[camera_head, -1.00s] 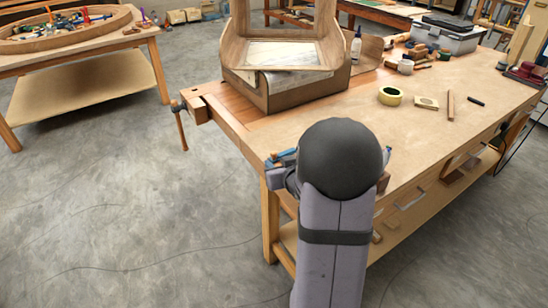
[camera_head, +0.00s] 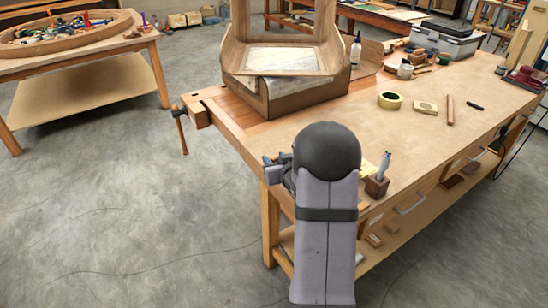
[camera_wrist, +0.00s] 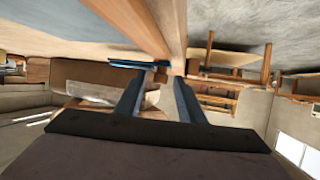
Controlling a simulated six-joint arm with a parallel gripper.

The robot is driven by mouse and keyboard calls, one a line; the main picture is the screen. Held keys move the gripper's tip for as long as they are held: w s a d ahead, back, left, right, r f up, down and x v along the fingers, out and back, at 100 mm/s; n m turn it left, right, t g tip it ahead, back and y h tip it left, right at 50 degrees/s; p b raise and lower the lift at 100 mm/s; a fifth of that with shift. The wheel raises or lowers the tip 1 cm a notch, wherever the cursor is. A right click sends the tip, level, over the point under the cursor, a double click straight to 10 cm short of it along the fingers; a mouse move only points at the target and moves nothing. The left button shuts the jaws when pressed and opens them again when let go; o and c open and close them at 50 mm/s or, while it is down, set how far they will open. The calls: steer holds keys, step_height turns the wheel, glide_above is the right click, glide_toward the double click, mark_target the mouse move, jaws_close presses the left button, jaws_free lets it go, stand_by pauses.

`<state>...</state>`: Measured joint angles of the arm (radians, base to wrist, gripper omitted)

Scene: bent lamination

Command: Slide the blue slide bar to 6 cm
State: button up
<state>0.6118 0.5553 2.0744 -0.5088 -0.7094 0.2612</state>
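In the wrist view, a thin blue bar (camera_wrist: 138,63) lies along the edge of the workbench, just beyond the fingertips. I take it as the slide bar; no scale can be read on it. My gripper (camera_wrist: 163,80) points toward it with two grey-blue fingers spread apart. A small brown block shows between or just past the tips, and contact cannot be told. In the head view, the round dark joint of my arm covers most of this spot, and only small blue-grey parts (camera_head: 278,161) show to its left at the bench corner.
The workbench (camera_head: 330,128) has a wooden chair frame (camera_head: 282,60) on a box at the back left. A small wooden block (camera_head: 376,185) holding a tool stands right of my arm. The middle of the benchtop is clear.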

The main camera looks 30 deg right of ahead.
steer(key=shift+w+d+f, duration=0.15)
steer(key=shift+w+f, duration=0.1)
steer(key=shift+w, duration=0.3)
jaws_close()
steer(key=s, duration=0.9)
steer(key=shift+s, duration=0.4)
jaws_free()
